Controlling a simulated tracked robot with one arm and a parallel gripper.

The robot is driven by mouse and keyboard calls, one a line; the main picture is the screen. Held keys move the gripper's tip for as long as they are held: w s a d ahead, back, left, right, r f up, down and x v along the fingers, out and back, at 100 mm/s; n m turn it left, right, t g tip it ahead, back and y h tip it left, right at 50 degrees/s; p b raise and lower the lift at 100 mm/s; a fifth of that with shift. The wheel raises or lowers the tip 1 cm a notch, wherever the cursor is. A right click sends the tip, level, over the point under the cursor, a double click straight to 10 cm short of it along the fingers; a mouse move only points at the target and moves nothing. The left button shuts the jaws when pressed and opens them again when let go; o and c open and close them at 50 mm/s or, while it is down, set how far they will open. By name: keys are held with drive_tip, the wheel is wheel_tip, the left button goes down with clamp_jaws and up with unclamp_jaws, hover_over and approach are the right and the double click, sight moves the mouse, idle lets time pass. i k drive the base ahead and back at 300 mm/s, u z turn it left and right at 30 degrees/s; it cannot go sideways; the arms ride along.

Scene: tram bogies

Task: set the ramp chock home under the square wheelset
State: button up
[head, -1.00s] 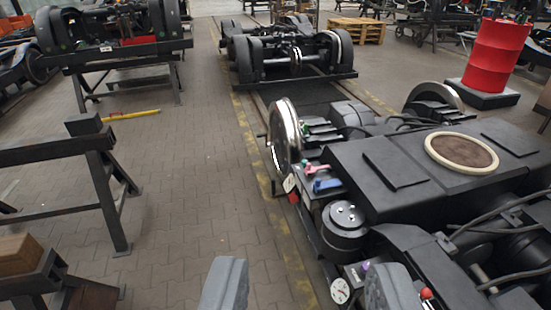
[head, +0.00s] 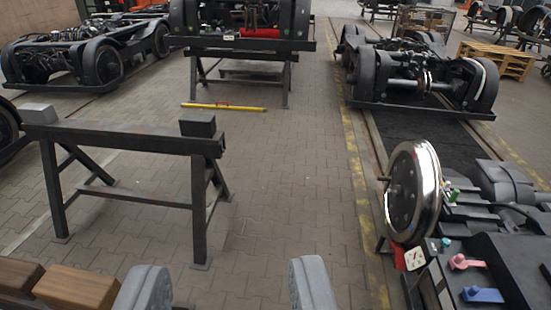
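My gripper (head: 226,288) shows as two grey fingers at the bottom edge, wide apart with only paved floor seen between them. A wheel with a bright steel rim (head: 413,190) stands upright at the right, at the near bogie's end. Other wheels show on the bogie on the rails (head: 420,80). I cannot tell which wheelset is the square one. I cannot make out a ramp chock for certain. A dark block (head: 198,124) and a grey block (head: 39,113) sit on the trestle's ends; wooden blocks (head: 75,288) lie at the bottom left.
A black trestle (head: 120,138) stands at the left. Beyond it are a bogie on a stand (head: 240,45) and another bogie (head: 85,58). A yellow bar (head: 224,107) lies on the floor. The near bogie (head: 500,265) fills the lower right. Paved floor between trestle and rails is clear.

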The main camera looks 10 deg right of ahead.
sight(398, 251)
drive_tip(key=i, duration=2.55)
drive_tip(key=z, duration=1.05)
drive_tip(key=i, duration=1.15)
drive_tip(key=z, duration=0.65)
